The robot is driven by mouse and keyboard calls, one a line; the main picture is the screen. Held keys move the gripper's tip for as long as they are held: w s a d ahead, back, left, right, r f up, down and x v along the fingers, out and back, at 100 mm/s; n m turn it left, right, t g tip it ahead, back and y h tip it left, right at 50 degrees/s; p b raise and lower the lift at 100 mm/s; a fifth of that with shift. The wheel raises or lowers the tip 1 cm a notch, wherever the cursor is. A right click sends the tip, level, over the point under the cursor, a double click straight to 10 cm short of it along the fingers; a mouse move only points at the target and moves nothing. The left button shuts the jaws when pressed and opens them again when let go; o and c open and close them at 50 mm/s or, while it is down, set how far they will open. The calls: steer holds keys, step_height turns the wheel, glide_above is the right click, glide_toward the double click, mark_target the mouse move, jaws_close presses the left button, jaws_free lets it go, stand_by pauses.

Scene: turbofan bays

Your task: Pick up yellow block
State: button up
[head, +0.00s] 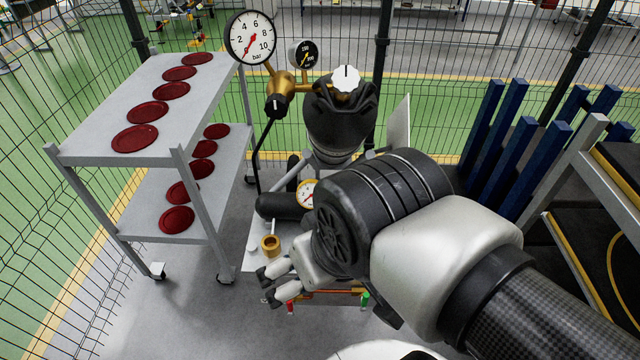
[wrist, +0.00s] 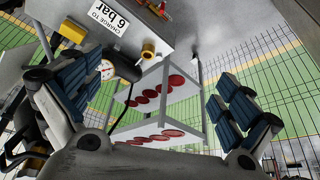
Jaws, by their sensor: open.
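My gripper (head: 269,286) is open and empty in the head view, beside the charging stand at lower centre. In the wrist view its two fingers with blue ribbed pads (wrist: 148,85) are spread wide, with nothing between them. A brass cup-like fitting (head: 270,245) stands on the stand's light plate, just above my fingertips in the head view. It also shows in the wrist view (wrist: 148,48).
A grey two-shelf trolley (head: 107,72) with several dark red discs stands left. A large bar gauge (head: 250,38) and black regulator rise behind my gripper. A rack with blue posts (head: 508,165) stands right. Mesh fencing surrounds the bay; grey floor is clear at front left.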

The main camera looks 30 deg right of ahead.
steer(key=w+d+f+m+h+p, duration=0.1)
steer(key=w+d+f+m, duration=0.1)
steer(key=w+d, duration=0.5)
steer(key=w+d+f+m, duration=0.15)
steer(key=w+d, duration=0.25)
steer(key=w, duration=0.5)
steer(key=w+d+f+m, duration=0.2)
steer(key=w+d+f, duration=0.3)
steer(key=d+f, duration=0.4)
steer(key=shift+m+g+h, duration=0.3)
steer(key=shift+m+h, duration=0.05)
steer(key=shift+h, duration=0.35)
steer(key=w+d+f+b, duration=0.1)
steer(key=w+d+f, duration=0.1)
steer(key=d+f, duration=0.2)
steer(key=w+d+f+b, duration=0.1)
steer(key=w+d+f, duration=0.1)
steer(key=f, duration=0.8)
steer(key=w+d+f+b, duration=0.1)
steer(key=w+d+f, duration=0.1)
steer(key=d+f, duration=0.3)
steer(key=shift+s+b+x, duration=0.1)
steer(key=shift+b+x, duration=0.1)
steer(key=shift+x, duration=0.6)
steer(key=shift+s+b+x, duration=0.15)
steer(key=shift+b+x, duration=0.05)
steer(key=shift+x, duration=0.6)
steer(key=c, duration=1.4)
